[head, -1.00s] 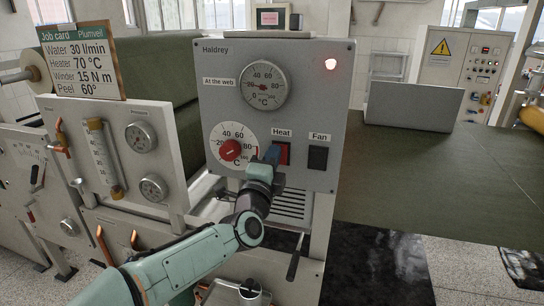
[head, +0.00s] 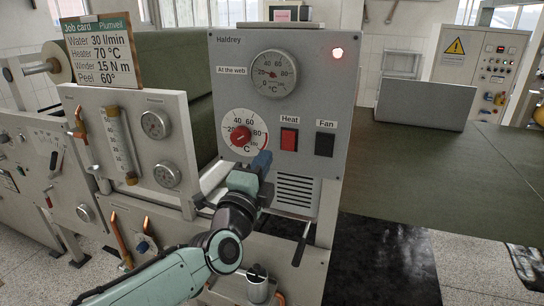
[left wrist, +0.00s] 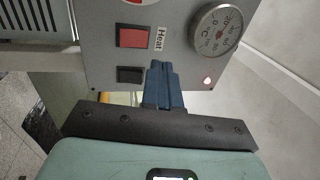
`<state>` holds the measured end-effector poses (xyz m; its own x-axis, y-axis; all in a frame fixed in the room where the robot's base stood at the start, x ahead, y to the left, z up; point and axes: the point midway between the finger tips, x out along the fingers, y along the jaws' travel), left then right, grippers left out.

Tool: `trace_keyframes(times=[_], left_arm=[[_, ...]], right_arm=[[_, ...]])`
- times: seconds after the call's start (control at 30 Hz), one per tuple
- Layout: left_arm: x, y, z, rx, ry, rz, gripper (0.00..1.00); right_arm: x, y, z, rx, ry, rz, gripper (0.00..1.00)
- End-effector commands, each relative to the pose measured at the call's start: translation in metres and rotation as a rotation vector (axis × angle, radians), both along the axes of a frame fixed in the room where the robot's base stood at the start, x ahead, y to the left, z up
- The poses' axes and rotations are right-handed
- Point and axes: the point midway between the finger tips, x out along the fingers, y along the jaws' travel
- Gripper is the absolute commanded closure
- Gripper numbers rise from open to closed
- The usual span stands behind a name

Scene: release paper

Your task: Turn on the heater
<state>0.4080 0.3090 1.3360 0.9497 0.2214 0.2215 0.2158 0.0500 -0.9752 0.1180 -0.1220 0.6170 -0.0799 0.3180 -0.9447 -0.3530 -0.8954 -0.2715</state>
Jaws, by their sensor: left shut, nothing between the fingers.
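The heater's grey Haldrey panel (head: 225,75) faces me in the head view. Its red Heat switch (head: 289,140) is fully visible, and it also shows in the left wrist view (left wrist: 133,37). To its left is a red dial knob (head: 240,136) on a white temperature scale; its exact setting is too small to read. The black Fan switch (head: 325,144) is on the right. A red lamp (head: 338,53) is lit at the upper right. My left gripper (head: 262,160) is shut and empty, below the dial and left of the Heat switch, apart from it. My right gripper is out of view.
A job card (head: 98,50) at the upper left reads Heater 70 °C. The web gauge (head: 273,73) sits above the dial. A flow meter panel (head: 130,140) stands left of my arm. A vented grille (head: 295,190) lies below the switches.

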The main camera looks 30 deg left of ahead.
Motion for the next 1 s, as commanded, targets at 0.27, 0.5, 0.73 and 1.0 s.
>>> trace_keyframes(times=[0.27,0.5,0.73,1.0], left_arm=[[-0.020,-0.005,0.001,-0.002,0.000,0.000,1.00],[-0.020,-0.005,0.001,-0.002,0.000,0.000,1.00],[-0.019,-0.005,0.001,-0.001,0.000,0.000,1.00],[0.012,-0.009,-0.062,-0.133,0.104,-0.047,1.00]], right_arm=[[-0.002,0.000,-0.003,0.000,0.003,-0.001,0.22],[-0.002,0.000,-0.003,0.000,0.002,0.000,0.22],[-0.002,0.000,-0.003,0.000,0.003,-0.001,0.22],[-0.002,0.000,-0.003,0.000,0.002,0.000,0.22]])
